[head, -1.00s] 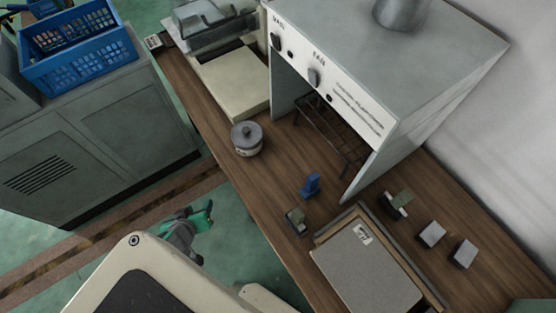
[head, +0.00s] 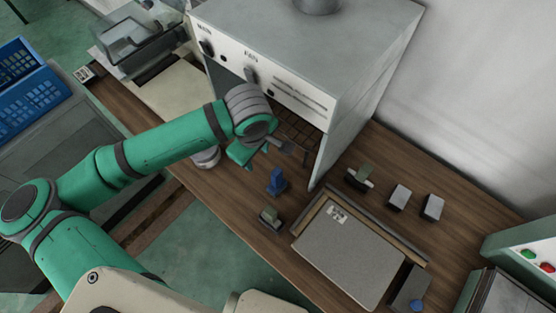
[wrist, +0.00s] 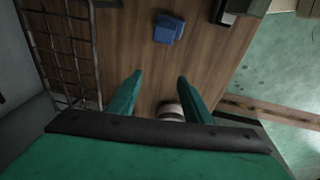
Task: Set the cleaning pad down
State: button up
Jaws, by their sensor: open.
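My gripper (head: 258,157) is over the bench in front of the grey hood. In the wrist view its two green fingers (wrist: 160,76) are apart, with nothing between them. I cannot tell for sure which thing is the cleaning pad. A small block with a greenish top (head: 270,219) lies near the bench's front edge, and a similar one (head: 360,178) lies behind the flat grey panel. A small blue object (head: 276,182) stands on the wood just beyond my gripper; it also shows in the wrist view (wrist: 168,29). No finger touches it.
The hood (head: 300,75) has a side wall close to my gripper and a dark wire rack (wrist: 68,50) inside. A lidded pot (head: 206,158) is partly hidden behind my arm. The grey panel (head: 350,250) and two grey blocks (head: 399,197) lie to the right.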

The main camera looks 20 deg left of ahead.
aim_at(276, 179)
jog(key=shift+m+g+h, duration=0.5)
jog(key=shift+g, duration=0.4)
jog(key=d, duration=0.2)
jog(key=s+d+r, duration=0.1)
jog(key=d, duration=0.1)
jog(key=d+r, duration=0.1)
jog(key=d, duration=0.1)
jog(key=shift+s+d+r, duration=0.15)
jog(key=shift+r, duration=0.1)
jog(key=shift+f, duration=0.15)
notch_tip(276, 179, down, 11)
jog(key=shift+r, duration=0.2)
grip_shut()
